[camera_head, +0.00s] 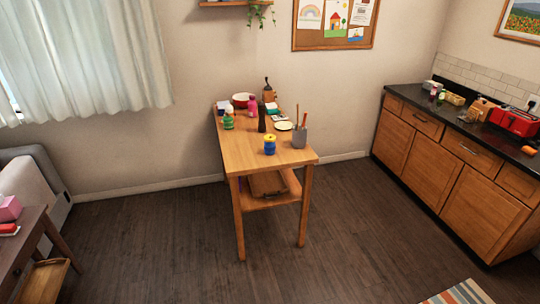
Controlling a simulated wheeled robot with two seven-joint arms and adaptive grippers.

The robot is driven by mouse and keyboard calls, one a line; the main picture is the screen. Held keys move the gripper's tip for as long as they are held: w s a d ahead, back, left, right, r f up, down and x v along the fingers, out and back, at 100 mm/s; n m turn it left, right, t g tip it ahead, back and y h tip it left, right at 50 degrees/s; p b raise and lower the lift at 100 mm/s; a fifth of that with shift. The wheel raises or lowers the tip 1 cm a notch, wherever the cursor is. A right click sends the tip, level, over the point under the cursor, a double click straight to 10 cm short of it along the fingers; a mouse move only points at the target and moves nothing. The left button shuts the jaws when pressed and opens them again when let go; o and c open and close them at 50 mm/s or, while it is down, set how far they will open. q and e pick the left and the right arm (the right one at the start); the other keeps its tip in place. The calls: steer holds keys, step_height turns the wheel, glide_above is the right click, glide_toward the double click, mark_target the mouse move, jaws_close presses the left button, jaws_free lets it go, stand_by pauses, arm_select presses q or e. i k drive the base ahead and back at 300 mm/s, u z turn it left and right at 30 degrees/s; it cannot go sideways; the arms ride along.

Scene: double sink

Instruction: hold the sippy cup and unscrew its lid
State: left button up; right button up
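A small blue cup with a yellow lid (270,147), which looks like the sippy cup, stands upright near the front of the narrow wooden table (245,152). Its lid is on top of the body; how tightly it sits cannot be told from here. Neither of my grippers is in view, and nothing touches the cup.
A grey holder with utensils (299,138) stands right of the cup. A wooden counter (450,160) stands right. The floor before the table is clear.

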mark_target(269, 147)
steer(key=u, duration=1)
steer(key=i, duration=1.45)
steer(key=z, duration=0.4)
steer(key=i, duration=0.85)
steer(key=z, duration=0.8)
